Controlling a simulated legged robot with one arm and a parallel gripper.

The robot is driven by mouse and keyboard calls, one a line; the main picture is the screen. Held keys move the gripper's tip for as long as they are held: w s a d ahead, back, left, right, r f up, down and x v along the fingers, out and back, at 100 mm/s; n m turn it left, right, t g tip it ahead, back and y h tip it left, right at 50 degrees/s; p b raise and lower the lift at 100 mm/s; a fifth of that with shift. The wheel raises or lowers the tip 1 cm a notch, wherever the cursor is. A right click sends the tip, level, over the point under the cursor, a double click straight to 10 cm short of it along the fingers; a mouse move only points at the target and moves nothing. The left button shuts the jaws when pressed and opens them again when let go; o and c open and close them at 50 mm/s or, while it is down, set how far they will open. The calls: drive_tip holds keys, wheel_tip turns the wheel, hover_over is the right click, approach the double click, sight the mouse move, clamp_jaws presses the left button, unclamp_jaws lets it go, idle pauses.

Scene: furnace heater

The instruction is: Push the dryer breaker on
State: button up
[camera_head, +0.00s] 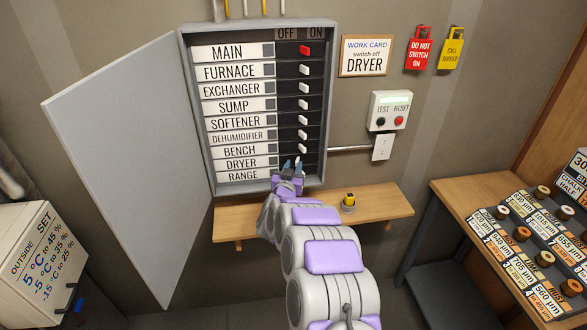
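The breaker panel (325,110) is open on the wall, with labelled rows and OFF and ON columns. The dryer label (240,163) is in the second row from the bottom. My gripper (292,165) is at the right end of the dryer and range rows, in front of the switches. It hides the dryer switch, so I cannot tell its position or whether I touch it. Two small dark fingertips show, but I cannot tell whether they are open or shut. The visible white switches and the red main switch (305,49) sit toward the ON side.
The panel door (130,170) swings out to the left. A work card (366,56) reads "switch off DRYER". A wooden shelf (390,205) below holds a small yellow and black item (349,200). A test/reset box (390,110) and two tags (418,50) are right of the panel.

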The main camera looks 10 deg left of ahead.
drive_tip(key=shift+c, duration=0.7)
drive_tip(key=shift+d+r, duration=0.1)
drive_tip(key=shift+d, duration=0.35)
clamp_jaws()
drive_tip(key=shift+a, duration=0.15)
